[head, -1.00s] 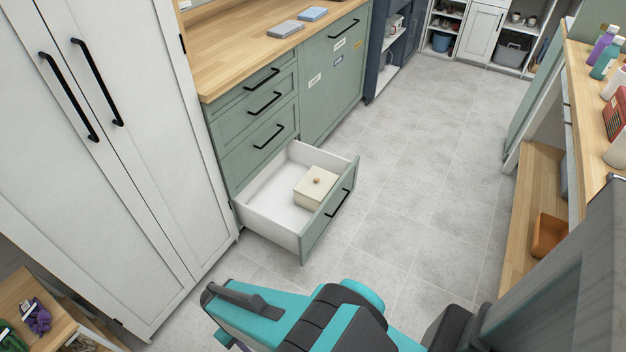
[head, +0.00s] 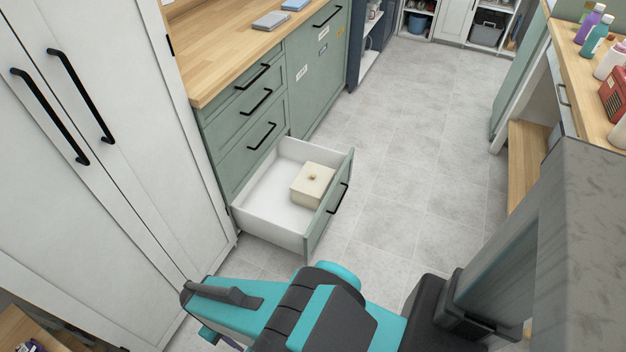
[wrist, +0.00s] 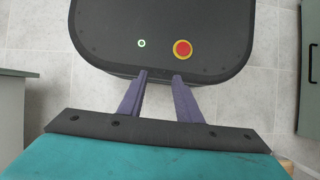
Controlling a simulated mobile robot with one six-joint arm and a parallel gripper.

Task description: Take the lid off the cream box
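The cream box (head: 313,187) sits inside the open bottom drawer (head: 268,233) of the green cabinet, at the drawer's right side near its front panel. In the head view my arm fills the bottom, and the fingers are mostly hidden.
A white wardrobe (head: 100,190) stands left of the green cabinet (head: 240,150). The wooden counter (head: 215,60) above holds a grey folded cloth (head: 270,20). Grey tiled floor (head: 400,170) is clear right of the drawer. A wooden shelf with bottles stands at the right.

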